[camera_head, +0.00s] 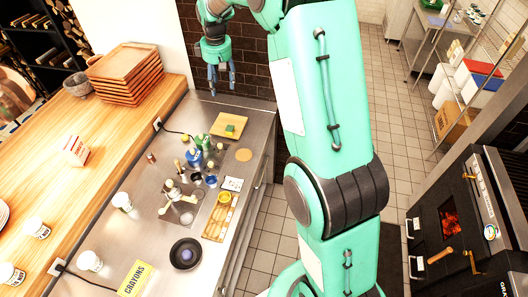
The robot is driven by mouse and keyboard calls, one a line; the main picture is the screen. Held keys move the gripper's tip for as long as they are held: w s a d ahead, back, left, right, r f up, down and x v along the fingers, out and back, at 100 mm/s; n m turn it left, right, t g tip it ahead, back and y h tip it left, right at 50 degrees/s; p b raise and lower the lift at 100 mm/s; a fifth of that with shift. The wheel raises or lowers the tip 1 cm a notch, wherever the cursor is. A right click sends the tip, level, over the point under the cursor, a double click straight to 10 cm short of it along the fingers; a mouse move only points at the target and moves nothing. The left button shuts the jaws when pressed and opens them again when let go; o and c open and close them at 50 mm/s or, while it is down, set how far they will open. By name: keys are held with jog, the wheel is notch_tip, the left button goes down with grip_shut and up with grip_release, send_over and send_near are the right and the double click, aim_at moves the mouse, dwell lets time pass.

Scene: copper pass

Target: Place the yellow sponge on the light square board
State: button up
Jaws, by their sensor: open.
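The light square board (239,119) lies at the far end of the steel counter. A small block with a green top (229,128) sits on it. Its sides are too small to read, so I cannot tell whether it is the yellow sponge. A small yellow thing (224,198) lies at a wooden tray nearer the front; it looks rounded, and I cannot tell what it is either. My gripper (221,88) is open and empty, fingers pointing down, near the dark tiled wall. It appears above and behind the board, apart from it.
Several bottles and jars (196,158) crowd the counter left of and in front of the board. A round tan disc (243,155) lies in front of it. A dark pan (186,254) and a yellow crayons box (136,279) are nearer. Stacked wooden trays (126,72) stand at left.

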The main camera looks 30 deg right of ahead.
jog(key=s+a+r+m+t, duration=0.1)
jog(key=s+a+r, duration=0.2)
jog(key=s+r, duration=0.65)
jog(key=s+a+r+m+t, duration=0.1)
jog(key=s+a+r+m, duration=0.15)
jog(key=s+r, duration=0.7)
jog(key=s+a+f+m+t, duration=0.1)
jog(key=s+f, duration=0.1)
jog(key=s, duration=1.2)
jog(key=s+a+f+m+t, duration=0.1)
jog(key=s+a+f, duration=0.1)
jog(key=s, duration=1.3)
jog(key=shift+s+a+f+m, duration=0.2)
jog(key=shift+f+m, duration=0.15)
jog(key=shift+f, duration=0.2)
jog(key=shift+w, duration=0.1)
notch_tip(320, 180, down, 16)
jog(key=b, duration=1.6)
